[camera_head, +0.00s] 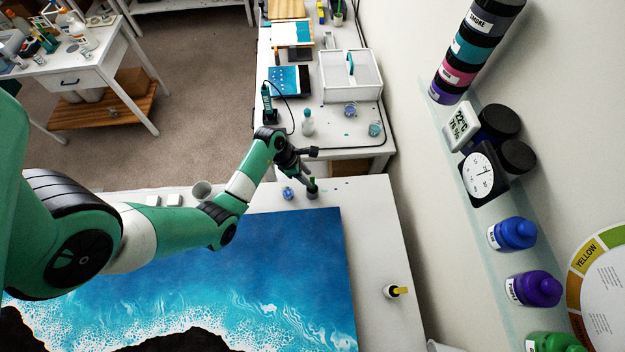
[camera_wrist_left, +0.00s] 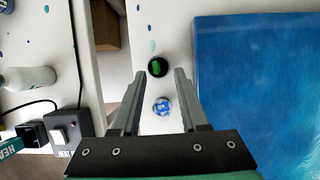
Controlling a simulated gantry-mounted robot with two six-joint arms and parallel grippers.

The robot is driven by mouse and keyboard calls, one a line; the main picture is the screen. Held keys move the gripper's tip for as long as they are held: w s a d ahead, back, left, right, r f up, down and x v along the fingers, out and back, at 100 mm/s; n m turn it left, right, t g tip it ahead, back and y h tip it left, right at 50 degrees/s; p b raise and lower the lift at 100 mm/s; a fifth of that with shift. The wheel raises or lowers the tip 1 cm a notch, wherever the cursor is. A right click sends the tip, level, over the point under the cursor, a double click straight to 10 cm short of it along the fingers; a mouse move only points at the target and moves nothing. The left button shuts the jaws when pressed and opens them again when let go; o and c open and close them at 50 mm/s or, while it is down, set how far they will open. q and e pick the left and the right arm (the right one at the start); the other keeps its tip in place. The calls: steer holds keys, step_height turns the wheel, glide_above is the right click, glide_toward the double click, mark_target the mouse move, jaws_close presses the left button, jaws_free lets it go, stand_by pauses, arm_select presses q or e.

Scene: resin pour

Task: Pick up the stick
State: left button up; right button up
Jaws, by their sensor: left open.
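A green stick (camera_head: 312,182) stands in a small dark cup (camera_head: 313,193) near the back edge of the white worktable. In the left wrist view the green stick (camera_wrist_left: 156,68) shows as a short green top inside the round black cup (camera_wrist_left: 165,73). My left gripper (camera_head: 312,163) is open and empty, just above and behind the cup in the head view. In the left wrist view its two fingers (camera_wrist_left: 158,85) point toward the cup, with the stick just beyond the fingertips, roughly between them. My right gripper is in neither view.
A blue ocean-pattern panel (camera_head: 290,240) covers much of the table. A yellow-handled item (camera_head: 398,291) stands at right. A side table with a heat tool (camera_head: 268,104) and bottle (camera_head: 307,122) lies behind.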

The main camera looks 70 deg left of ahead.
arm_select(q)
steer(key=x, duration=0.6)
steer(key=shift+a, duration=0.3)
steer(key=shift+s+f, duration=0.1)
steer(key=shift+f, duration=0.05)
jaws_close()
